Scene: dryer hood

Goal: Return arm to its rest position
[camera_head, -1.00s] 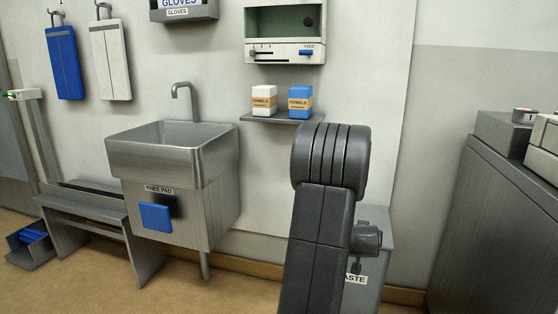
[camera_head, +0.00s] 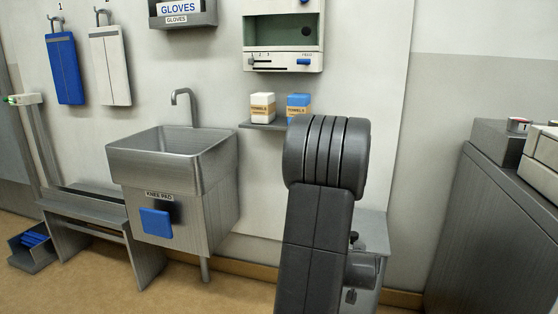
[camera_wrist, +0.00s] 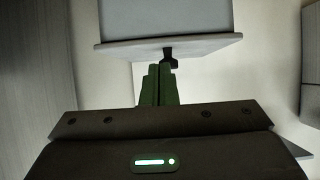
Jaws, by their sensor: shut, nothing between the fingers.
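My arm rises in front of the wall in the head view, bent at a dark ribbed joint, and hides part of the waste bin (camera_head: 372,235). The fingertips cannot be made out in the head view. In the wrist view my gripper (camera_wrist: 158,84) points away from the camera, its two dark green-lit fingers close together with nothing between them. A pale panel with a ledge (camera_wrist: 168,48) lies beyond the fingertips.
A steel sink (camera_head: 172,158) with a blue knee pad (camera_head: 156,222) stands left of my arm. A small shelf (camera_head: 258,126) holds a white towel box (camera_head: 262,107) and a blue one (camera_head: 298,104). A grey cabinet (camera_head: 490,235) stands at the right.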

